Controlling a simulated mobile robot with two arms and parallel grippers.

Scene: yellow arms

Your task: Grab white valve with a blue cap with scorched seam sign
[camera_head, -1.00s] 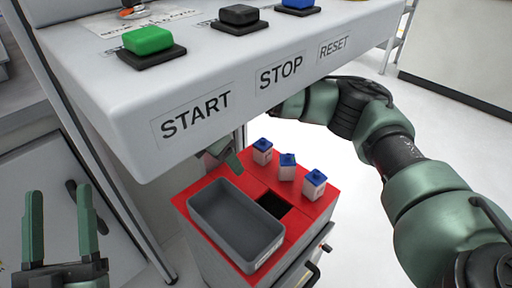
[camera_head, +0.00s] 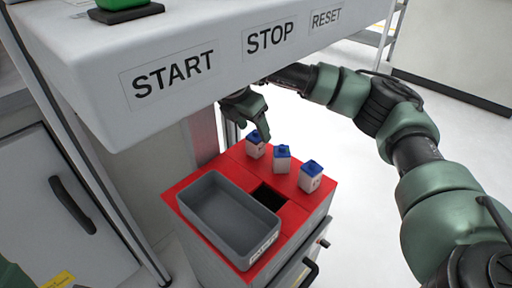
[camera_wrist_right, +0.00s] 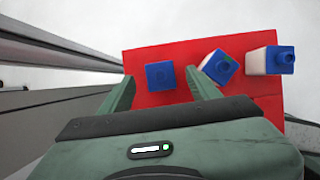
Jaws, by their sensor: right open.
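Three white valves with blue caps stand on the red top (camera_head: 228,163) of a cabinet: a left valve (camera_head: 255,149), a middle valve (camera_head: 282,162) and a right valve (camera_head: 310,181). Small marks show on the left and right valves, but I cannot read which bears a scorched seam sign. My right gripper (camera_head: 262,128) is open, just above and behind the left valve. In the right wrist view its fingertips (camera_wrist_right: 160,88) stand either side of one blue-capped valve (camera_wrist_right: 160,75), apart from it; the other two (camera_wrist_right: 218,67) (camera_wrist_right: 270,60) are to the right.
A grey bin (camera_head: 205,215) sits on the red top, left of a dark square opening (camera_head: 267,196). A cabinet door (camera_head: 50,200) is at the left.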

